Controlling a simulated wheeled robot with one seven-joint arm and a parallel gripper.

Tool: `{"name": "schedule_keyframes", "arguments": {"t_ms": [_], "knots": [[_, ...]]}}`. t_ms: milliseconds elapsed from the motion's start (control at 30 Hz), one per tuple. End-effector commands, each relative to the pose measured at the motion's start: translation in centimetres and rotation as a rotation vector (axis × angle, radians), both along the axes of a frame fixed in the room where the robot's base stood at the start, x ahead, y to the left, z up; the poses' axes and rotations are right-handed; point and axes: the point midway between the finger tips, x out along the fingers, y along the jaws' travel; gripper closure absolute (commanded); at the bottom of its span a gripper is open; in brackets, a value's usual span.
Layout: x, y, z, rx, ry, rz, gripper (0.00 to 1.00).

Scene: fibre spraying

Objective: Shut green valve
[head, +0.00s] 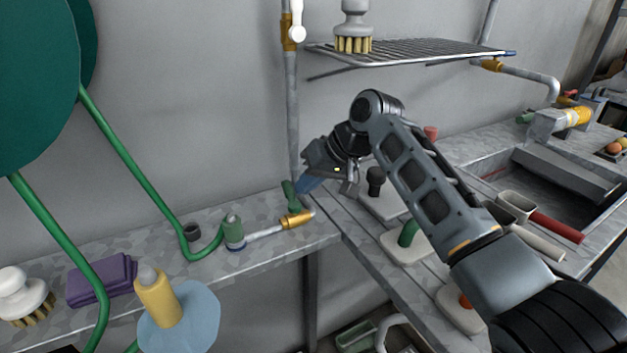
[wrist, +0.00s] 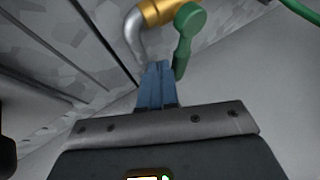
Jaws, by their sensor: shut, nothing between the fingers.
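The green valve handle (head: 291,196) sits on the brass fitting (head: 296,219) of a grey pipe at the back edge of the counter, near the corner. In the wrist view the green handle (wrist: 187,38) runs from the brass fitting (wrist: 158,10) down beside my fingertips. My gripper (head: 307,185) is shut and empty, its blue fingers just right of the handle in the head view. In the wrist view my gripper (wrist: 158,70) is left of the handle's free end, very close to it. I cannot tell whether they touch.
A vertical grey pipe (head: 292,110) rises behind my gripper. A wire rack (head: 410,52) with a brush (head: 353,28) hangs above. Brushes with black (head: 375,182) and green (head: 408,233) handles lie right.

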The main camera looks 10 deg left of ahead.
Motion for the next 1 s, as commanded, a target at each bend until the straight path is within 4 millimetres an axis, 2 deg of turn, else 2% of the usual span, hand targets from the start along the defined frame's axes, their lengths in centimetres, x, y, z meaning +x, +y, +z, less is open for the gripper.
{"name": "schedule_keyframes", "arguments": {"t_ms": [233, 500, 1000], "knots": [[0.0, 0.1, 0.0, 0.000, 0.001, 0.009, 1.00], [-0.3, 2.0, 0.2, 0.001, 0.002, 0.122, 1.00], [-0.4, 2.1, 0.5, 0.006, -0.002, 0.125, 1.00]]}}
